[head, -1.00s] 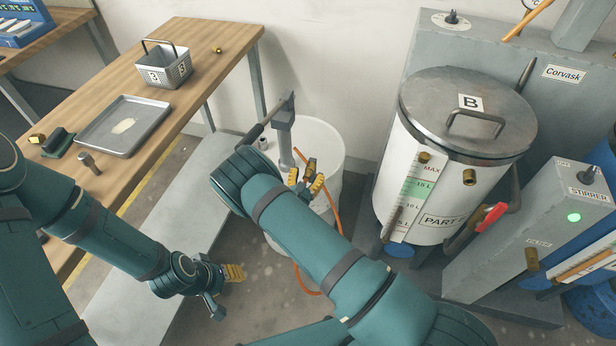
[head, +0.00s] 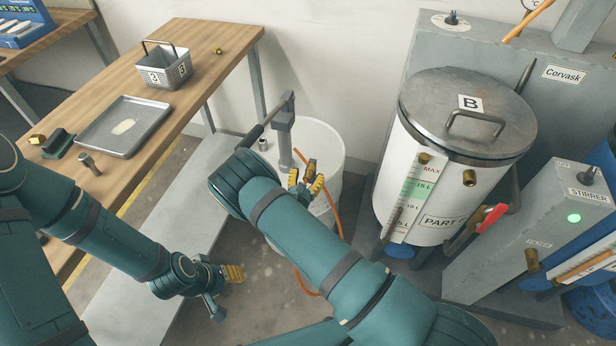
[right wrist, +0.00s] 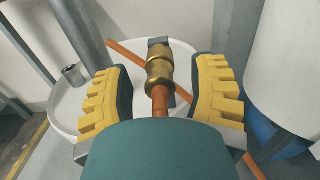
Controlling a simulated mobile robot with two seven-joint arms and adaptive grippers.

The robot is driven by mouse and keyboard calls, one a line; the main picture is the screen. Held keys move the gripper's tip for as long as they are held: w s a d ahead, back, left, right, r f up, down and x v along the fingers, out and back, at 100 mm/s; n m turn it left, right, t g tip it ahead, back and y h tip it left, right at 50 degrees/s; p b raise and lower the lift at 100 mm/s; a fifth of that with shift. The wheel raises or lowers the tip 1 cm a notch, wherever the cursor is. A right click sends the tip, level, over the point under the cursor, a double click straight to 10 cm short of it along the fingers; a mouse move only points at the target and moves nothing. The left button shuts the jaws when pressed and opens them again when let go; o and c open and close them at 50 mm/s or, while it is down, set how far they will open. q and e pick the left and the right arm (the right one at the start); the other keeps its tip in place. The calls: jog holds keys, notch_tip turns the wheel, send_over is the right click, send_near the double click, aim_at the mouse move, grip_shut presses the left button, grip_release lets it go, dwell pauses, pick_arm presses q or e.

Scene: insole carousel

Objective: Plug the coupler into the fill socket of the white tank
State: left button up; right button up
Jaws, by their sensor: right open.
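The brass coupler (right wrist: 160,72) sits on the end of an orange hose (right wrist: 160,100). In the right wrist view it stands between the yellow-padded fingers of my right gripper (right wrist: 164,82), with gaps on both sides. That gripper is open. In the head view my right gripper (head: 306,184) is over the white drum, and the coupler is hard to make out there. The white tank (head: 385,190) marked B stands to the right with a brass fitting (head: 469,178) on its front wall. My left gripper (head: 233,273) is low at centre left; its finger gap is unclear.
The white drum (head: 335,150) stands by the wall with a grey post (head: 285,140) above it. The stirrer box (head: 545,215) is right of the tank. A wooden table (head: 215,50) on the left holds a metal tray (head: 95,130) and a basket (head: 150,72).

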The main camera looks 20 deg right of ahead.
jog(key=shift+o, duration=0.2)
grip_shut()
jog(key=shift+s+a, duration=0.1)
jog(key=shift+a, duration=0.05)
jog(key=shift+p+v, duration=0.7)
jog(key=shift+v, duration=2.1)
notch_tip(320, 180, up, 7)
jog(key=p, duration=0.5)
